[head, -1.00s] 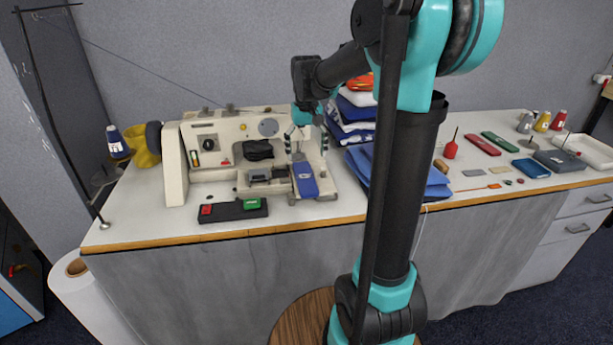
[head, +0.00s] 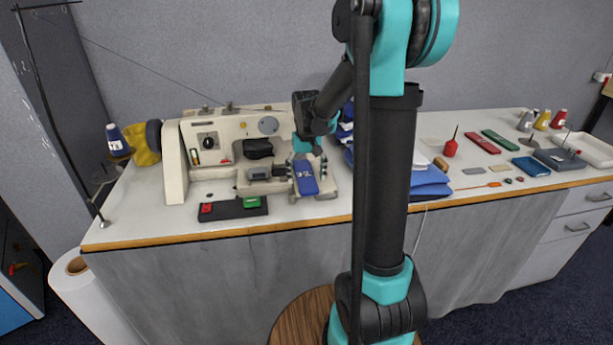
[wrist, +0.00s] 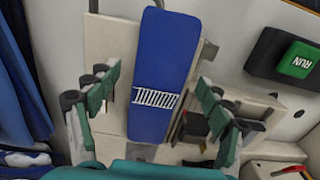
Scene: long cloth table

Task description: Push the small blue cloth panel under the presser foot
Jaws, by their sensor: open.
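The small blue cloth panel (head: 306,181) lies on the pale plate at the right end of the cream sewing machine (head: 174,165). In the wrist view the panel (wrist: 160,50) is a long blue strip with a white ladder-like mark. My gripper (head: 307,160) is just above the panel's far part. In the wrist view my open gripper (wrist: 159,80) has one finger on each side of the panel, with a visible gap on both sides. I cannot make out the presser foot clearly in either view.
A black switch box (head: 232,211) with red and green buttons stands in front of the machine; its green RUN button (wrist: 299,60) shows in the wrist view. Folded blue cloth (head: 428,180) lies right of the machine. Small tools and pads lie farther right.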

